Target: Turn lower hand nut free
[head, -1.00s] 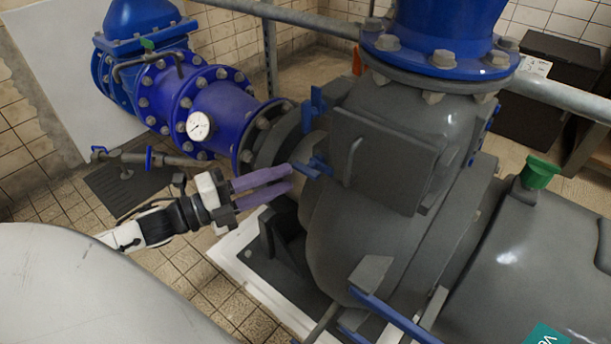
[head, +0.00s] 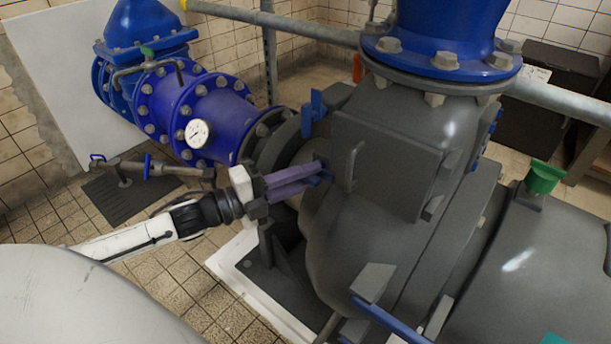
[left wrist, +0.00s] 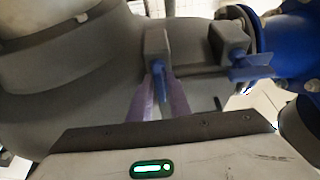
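The lower hand nut (head: 326,177) is a small blue winged piece on the near side of the grey pump casing. My left gripper (head: 316,176) has its two purple fingers at this nut. In the left wrist view, the nut's blue wing (left wrist: 159,75) stands between the fingers (left wrist: 161,97), in front of a grey lug. The fingers lie close on both sides, and I cannot tell if they press on it. The upper hand nut (head: 318,104), also blue, sits higher on the casing, apart from the gripper; it also shows in the left wrist view (left wrist: 250,68). My right gripper is not in view.
The grey square cover (head: 385,160) with its handle stands just right of the fingers. A blue flanged pipe (head: 215,115) with a white gauge (head: 197,133) lies behind. A thin pipe with a small valve (head: 148,167) runs at the left. Open tiled floor lies at lower left.

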